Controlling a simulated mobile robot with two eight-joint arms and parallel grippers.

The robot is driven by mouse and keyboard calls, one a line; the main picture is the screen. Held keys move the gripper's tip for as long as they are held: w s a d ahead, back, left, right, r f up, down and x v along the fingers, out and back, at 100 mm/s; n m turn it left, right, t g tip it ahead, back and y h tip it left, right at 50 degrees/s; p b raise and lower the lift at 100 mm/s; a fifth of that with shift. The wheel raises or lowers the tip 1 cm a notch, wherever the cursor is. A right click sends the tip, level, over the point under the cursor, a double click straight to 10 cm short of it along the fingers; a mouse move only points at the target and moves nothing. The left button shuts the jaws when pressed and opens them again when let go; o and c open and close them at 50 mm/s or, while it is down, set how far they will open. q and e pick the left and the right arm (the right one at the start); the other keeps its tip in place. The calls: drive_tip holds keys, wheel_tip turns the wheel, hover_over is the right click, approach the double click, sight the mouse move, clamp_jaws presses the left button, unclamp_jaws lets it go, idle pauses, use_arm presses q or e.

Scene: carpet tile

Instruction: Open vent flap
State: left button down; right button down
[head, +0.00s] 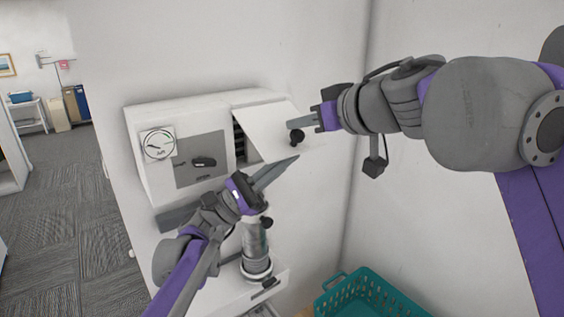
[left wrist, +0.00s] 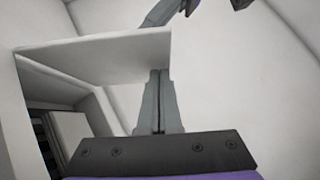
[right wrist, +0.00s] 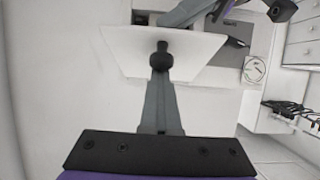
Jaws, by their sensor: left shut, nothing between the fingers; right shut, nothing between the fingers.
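The vent flap (head: 265,128) is a white panel on the right part of a white wall unit (head: 180,110). It is tilted outward, with dark slats (head: 239,145) showing in the gap behind it. A black knob (head: 296,136) sits near its lower outer edge. My right gripper (head: 289,125) is shut and empty, its tips at the knob; the right wrist view shows the knob (right wrist: 162,57) just beyond the fingertips, contact unclear. My left gripper (head: 296,158) is shut and empty, just below the flap's lower edge. The left wrist view shows its fingertips (left wrist: 158,72) by the flap's edge (left wrist: 110,52).
A dial (head: 158,145) and a grey panel with a black handle (head: 203,162) are left of the flap. A grey cylinder (head: 256,262) stands below on a white ledge. A teal basket (head: 365,297) is at the lower right. Blank wall lies right of the unit.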

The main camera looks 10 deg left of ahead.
use_arm(q)
drive_tip(key=shift+s+r, duration=0.15)
drive_tip(key=shift+r, duration=0.2)
use_arm(e)
drive_tip(key=shift+a+f, duration=0.15)
drive_tip(key=shift+f, duration=0.2)
